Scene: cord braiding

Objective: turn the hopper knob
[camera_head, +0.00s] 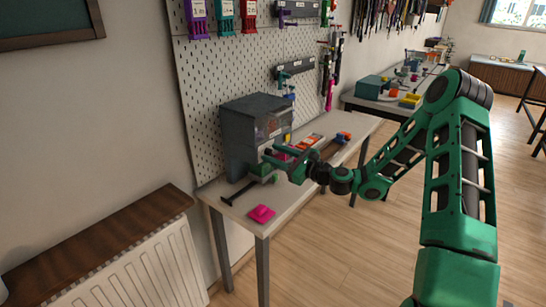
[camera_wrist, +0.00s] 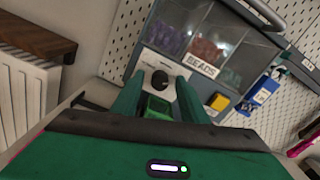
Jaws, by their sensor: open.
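The bead hopper (camera_head: 239,140) is a grey cabinet standing on the table against the pegboard. In the wrist view its clear-fronted compartments and "BEADS" label (camera_wrist: 202,66) show. The black hopper knob (camera_wrist: 160,78) sits on a white plate at the lower left of the hopper front. My gripper (camera_head: 270,160) is at the hopper's front. In the wrist view its green fingers are spread, and the knob appears in the gap between them. I cannot tell how far the fingertips are from the knob. A small green object (camera_wrist: 158,108) shows low between the fingers.
A yellow button (camera_wrist: 218,101) is right of the knob, and a blue object (camera_wrist: 262,90) hangs further right. A pink piece (camera_head: 261,214) lies on the table's near end (camera_head: 230,213). A black bar-shaped tool (camera_head: 238,193) lies beside the hopper. A radiator (camera_head: 135,265) stands at left.

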